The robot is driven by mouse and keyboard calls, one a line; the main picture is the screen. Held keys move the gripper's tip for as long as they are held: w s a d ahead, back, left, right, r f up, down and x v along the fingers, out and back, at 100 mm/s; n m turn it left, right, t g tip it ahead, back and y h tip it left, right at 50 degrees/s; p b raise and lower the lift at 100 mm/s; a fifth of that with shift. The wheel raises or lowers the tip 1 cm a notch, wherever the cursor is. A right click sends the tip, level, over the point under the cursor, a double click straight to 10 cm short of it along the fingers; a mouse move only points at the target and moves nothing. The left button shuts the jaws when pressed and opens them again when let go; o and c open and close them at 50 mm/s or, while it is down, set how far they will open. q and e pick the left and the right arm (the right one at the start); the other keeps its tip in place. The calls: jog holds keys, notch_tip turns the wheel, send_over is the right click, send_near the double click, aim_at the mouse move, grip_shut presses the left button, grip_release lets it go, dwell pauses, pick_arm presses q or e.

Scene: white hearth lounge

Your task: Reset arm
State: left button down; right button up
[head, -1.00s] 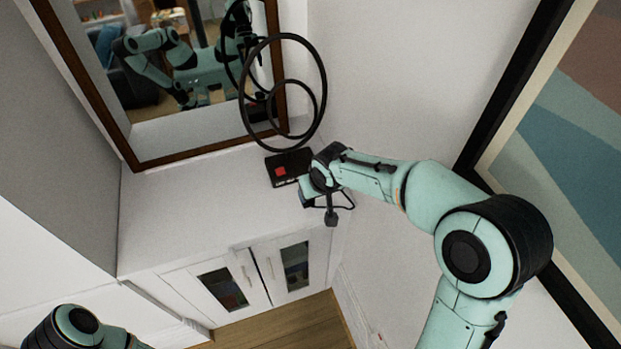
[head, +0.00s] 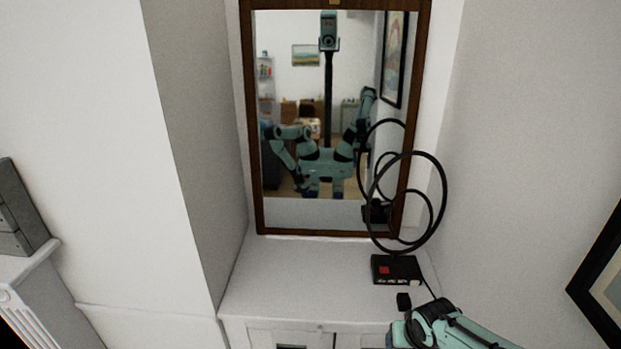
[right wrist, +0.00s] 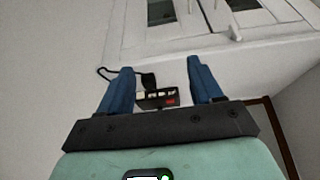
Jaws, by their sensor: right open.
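My right gripper (right wrist: 162,66) is open in the right wrist view, with its two blue fingers apart and nothing held between them. In the head view only part of my right arm (head: 468,335) shows at the bottom right edge, and its fingers cannot be made out. A black box with a red patch (head: 396,270) lies on the white cabinet top. It also appears between the fingers in the right wrist view (right wrist: 155,99), beyond them. My left gripper shows in neither view directly.
A wood-framed mirror (head: 250,130) stands at the back of the cabinet top (head: 290,275) and reflects my body. Black rings (head: 440,170) rise behind the box. A small black block (head: 403,301) and thin cable are near my right arm. The cabinet's left side is clear.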

jog(key=s+a+f+g, duration=0.1)
jog(key=s+f, duration=0.2)
jog(key=f, duration=0.4)
jog(key=s+a+f+g+y, duration=0.1)
jog(key=s+f, duration=0.1)
jog(key=f, duration=0.4)
jog(key=s+a+f+g, duration=0.1)
jog(key=s+f, duration=0.2)
jog(key=f, duration=0.4)
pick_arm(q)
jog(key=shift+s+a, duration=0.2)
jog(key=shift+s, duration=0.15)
pick_arm(e)
jog(key=s+a+f+m+g+y, duration=0.1)
jog(key=s+a+f, duration=0.2)
jog(key=s+f, duration=0.4)
jog(key=s+a+f+m+g+y, duration=0.1)
jog(key=s+a+f+m+y, duration=0.1)
jog(key=s+f, duration=0.6)
jog(key=s+a, duration=0.1)
jog(key=s, duration=0.5)
jog(key=shift+s+a, duration=0.2)
jog(key=shift+s, duration=0.1)
